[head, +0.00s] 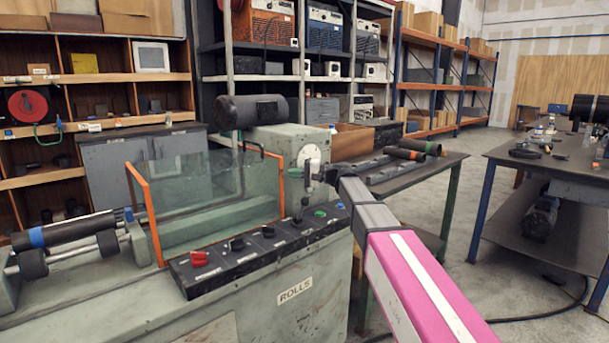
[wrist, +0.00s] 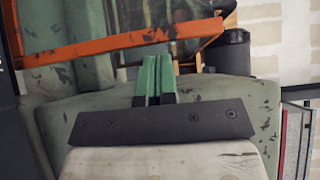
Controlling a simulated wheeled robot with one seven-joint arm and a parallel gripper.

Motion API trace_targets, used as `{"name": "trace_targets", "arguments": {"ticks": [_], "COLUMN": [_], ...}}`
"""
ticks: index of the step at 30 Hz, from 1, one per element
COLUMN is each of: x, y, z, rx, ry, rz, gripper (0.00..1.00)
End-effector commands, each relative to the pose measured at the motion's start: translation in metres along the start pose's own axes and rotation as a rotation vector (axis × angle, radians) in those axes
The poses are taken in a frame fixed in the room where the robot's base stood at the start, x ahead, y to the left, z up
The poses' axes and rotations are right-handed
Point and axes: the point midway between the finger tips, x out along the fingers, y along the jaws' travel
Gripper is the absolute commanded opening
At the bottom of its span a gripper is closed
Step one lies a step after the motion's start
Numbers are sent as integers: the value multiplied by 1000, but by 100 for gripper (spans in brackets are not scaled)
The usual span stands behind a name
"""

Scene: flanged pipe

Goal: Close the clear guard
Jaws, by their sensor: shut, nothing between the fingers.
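The clear guard (head: 210,200) is a greenish see-through panel with orange edge bars, standing upright over the bed of the grey roll machine (head: 270,270). Its right orange bar (head: 281,182) is close to my gripper (head: 322,175), which is small and partly hidden by my wrist at the machine's right end. In the wrist view, my gripper (wrist: 155,78) shows as two green fingers held together with nothing between them. An orange guard bar (wrist: 120,45) crosses the picture just beyond the fingertips. I cannot tell whether they touch.
A black control panel (head: 262,248) with coloured knobs runs along the machine's front, below the guard. Dark rollers (head: 65,235) lie at its left. A bench with pipes (head: 410,155) stands behind my arm, and another table (head: 545,165) is at right. Floor shows between them.

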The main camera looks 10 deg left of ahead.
Motion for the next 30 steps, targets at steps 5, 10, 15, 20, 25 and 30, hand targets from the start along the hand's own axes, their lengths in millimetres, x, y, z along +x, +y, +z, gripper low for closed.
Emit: {"name": "trace_targets", "arguments": {"ticks": [5, 10, 15, 20, 25, 30], "x": [13, 16, 16, 18, 32, 62], "y": [0, 0, 0, 0, 0, 0], "z": [0, 0, 0, 3, 18, 50], "rx": [0, 0, 0, 0, 0, 0], "ry": [1, 1, 1, 0, -2, -3], "rz": [0, 1, 0, 1, 1, 1], "gripper": [0, 0, 0, 0, 0, 0]}}
